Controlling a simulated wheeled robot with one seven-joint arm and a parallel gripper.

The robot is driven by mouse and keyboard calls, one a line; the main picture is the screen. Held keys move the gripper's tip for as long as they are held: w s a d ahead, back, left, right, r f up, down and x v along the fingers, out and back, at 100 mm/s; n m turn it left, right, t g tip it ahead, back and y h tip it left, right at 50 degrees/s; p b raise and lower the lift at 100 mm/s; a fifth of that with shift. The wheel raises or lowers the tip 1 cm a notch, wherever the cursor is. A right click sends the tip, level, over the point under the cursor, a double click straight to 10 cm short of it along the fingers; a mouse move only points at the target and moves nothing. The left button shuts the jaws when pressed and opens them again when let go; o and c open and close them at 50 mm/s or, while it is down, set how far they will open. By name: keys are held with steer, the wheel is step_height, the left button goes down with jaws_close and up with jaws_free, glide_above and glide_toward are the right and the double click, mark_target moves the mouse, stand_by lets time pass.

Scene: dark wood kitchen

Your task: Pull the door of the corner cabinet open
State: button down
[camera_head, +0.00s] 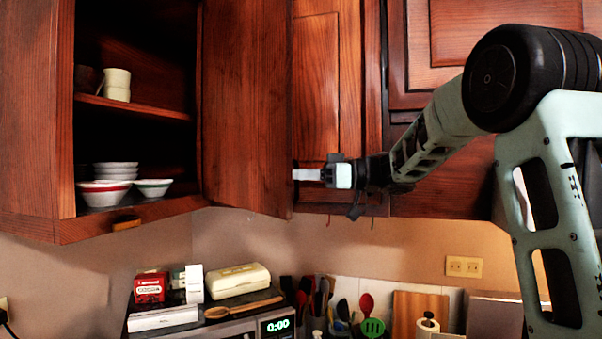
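The corner cabinet (38,110) is at the left, with its dark interior exposed. Its dark wood door (247,105) stands open, swung out to the right of the opening. My gripper (301,174) reaches in from the right, level with the lower part of the door. Its pale fingertips end at the door's free right edge. I cannot tell whether they touch the door or pass behind it. The fingers are seen side on, so the gap between them does not show. No handle is visible on the door.
Stacked bowls (115,172) and cups (117,84) stand on the cabinet shelves. Closed cabinet doors (317,85) lie behind my gripper. Below are a microwave (230,328) with boxes on top, and several utensils (372,327).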

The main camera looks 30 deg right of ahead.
steer(key=shift+w+a+r, duration=0.1)
steer(key=shift+r, duration=0.15)
steer(key=c, duration=1.5)
jaws_free()
steer(key=shift+w, duration=0.1)
steer(key=shift+w+a+f, duration=0.1)
steer(key=shift+a, duration=0.05)
steer(key=shift+f, duration=0.15)
